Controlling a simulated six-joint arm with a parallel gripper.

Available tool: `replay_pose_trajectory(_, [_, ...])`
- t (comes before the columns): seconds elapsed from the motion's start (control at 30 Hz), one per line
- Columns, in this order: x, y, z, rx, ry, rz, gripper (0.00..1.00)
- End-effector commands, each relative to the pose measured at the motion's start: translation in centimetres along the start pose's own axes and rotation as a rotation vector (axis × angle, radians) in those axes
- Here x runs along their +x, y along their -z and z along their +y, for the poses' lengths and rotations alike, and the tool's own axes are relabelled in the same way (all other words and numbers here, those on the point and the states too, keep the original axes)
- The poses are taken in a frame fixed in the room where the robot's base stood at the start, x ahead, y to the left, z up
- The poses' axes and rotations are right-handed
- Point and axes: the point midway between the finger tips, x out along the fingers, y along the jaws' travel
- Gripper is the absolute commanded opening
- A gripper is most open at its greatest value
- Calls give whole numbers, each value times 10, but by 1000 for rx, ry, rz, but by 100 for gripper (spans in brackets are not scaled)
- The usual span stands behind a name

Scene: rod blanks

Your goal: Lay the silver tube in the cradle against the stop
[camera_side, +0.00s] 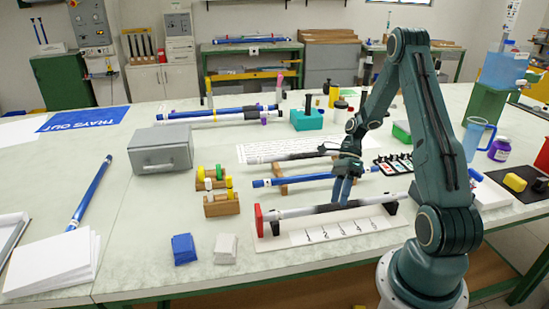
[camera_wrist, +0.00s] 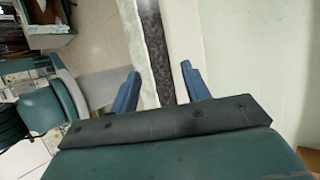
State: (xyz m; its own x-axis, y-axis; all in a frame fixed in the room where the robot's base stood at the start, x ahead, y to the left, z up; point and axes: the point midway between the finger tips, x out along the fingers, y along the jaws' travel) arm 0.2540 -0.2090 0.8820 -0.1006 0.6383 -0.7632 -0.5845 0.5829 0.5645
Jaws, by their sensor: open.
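The silver tube (camera_side: 295,212), with a dark band near its middle, lies in the cradle (camera_side: 350,228), which has a white labelled base. Its left end is at the red stop (camera_side: 259,220) and appears to meet it; a small gap cannot be ruled out. Its right part rests at a dark support (camera_side: 391,206). My gripper (camera_side: 342,198) is directly over the dark band, fingers pointing down. In the wrist view the blue fingers (camera_wrist: 160,70) stand apart, one on each side of the dark grainy band (camera_wrist: 152,40). The gripper is open, and visible gaps separate it from the band.
Behind the cradle, a blue tube (camera_side: 318,177) and another silver-and-dark tube (camera_side: 300,156) lie on wooden rests. A small wooden rack (camera_side: 222,207) with coloured pieces stands at left. Blue cards (camera_side: 184,249) and grey cards (camera_side: 225,248) lie front left. The table between the cards and white sheets is clear.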

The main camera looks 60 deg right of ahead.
Motion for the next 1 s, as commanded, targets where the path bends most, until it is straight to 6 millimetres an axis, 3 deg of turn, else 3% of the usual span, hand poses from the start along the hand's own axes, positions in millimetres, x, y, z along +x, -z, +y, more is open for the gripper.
replay_pose_trajectory(0.53, [-77, 1, 0, 0, 4, 2, 47])
replay_pose_trajectory(1.0, [-111, -1, -1, 0, 0, -4, 47])
